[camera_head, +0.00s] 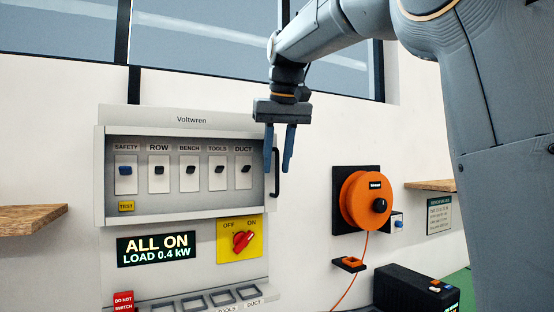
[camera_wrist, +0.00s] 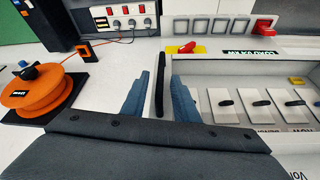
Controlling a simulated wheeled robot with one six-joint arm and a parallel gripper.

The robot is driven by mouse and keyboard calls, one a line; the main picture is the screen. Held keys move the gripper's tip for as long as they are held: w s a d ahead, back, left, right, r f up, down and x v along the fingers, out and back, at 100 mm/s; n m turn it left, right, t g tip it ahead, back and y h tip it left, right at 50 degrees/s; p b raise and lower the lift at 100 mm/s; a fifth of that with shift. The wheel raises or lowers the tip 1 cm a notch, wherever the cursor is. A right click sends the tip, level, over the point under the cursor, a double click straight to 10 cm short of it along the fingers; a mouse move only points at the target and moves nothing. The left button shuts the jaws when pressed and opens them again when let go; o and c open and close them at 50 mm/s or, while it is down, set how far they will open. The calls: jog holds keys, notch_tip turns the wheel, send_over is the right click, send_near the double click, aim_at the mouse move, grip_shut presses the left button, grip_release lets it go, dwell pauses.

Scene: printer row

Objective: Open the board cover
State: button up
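The grey Voltwren board hangs on the white wall in the head view. Its cover (camera_head: 217,217) is a framed panel over a row of switches and looks shut. The cover's black upright handle (camera_head: 277,174) is at its right edge. My gripper (camera_head: 278,165) points down at the handle, its fingers apart. In the wrist view, the handle (camera_wrist: 159,86) stands between the two fingers of my gripper (camera_wrist: 161,80), with gaps on both sides. I cannot tell exactly how deep the handle sits between the fingers.
A yellow plate with a red rotary switch (camera_head: 242,240) and a display (camera_head: 156,249) reading ALL ON are below the cover. An orange cable reel (camera_head: 366,201) hangs to the right, with a black box (camera_head: 412,291) below. A wooden shelf (camera_head: 30,219) juts out at left.

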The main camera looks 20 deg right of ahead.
jog(key=shift+c, duration=0.2)
grip_shut()
dwell(1.2)
